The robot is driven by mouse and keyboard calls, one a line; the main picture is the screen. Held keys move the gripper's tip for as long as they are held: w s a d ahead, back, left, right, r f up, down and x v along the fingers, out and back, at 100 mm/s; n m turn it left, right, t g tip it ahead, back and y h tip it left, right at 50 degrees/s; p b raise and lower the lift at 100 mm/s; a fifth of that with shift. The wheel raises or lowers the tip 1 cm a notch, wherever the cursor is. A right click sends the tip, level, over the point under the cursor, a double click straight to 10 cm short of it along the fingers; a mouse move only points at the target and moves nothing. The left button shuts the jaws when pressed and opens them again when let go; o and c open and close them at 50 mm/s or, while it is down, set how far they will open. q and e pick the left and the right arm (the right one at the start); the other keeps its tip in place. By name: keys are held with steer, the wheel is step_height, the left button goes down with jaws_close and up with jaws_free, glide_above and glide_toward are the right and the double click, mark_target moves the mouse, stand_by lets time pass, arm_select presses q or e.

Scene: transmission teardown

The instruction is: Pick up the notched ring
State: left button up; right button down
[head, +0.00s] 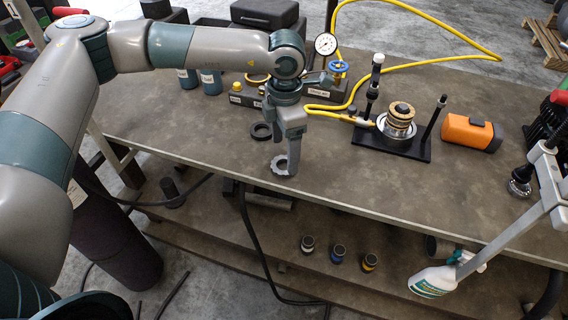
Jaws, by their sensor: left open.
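The notched ring (276,169) is a grey ring with a toothed edge, lying on the workbench (215,136) near its front edge. My left gripper (289,156) points down over it and is open. One finger reaches down at the ring's right side and hides part of it; I cannot tell whether it touches. A plain black ring (261,131) lies on the bench behind and left of the notched ring. My right gripper is not in view.
A black fixture (404,148) with two posts and a stacked part stands right of centre, near an orange box (468,132). A gauge (326,44) and yellow hose (420,62) are behind.

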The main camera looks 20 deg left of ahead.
mark_target(284, 168)
arm_select(q)
steer(key=shift+f+p, duration=0.25)
steer(key=shift+p, duration=0.1)
step_height(284, 168, down, 3)
steer(key=shift+r+p, duration=0.1)
steer(key=shift+p, duration=0.65)
steer(key=shift+f, duration=0.4)
steer(key=shift+c, duration=0.3)
steer(key=c, duration=1.3)
steer(key=shift+r, duration=0.15)
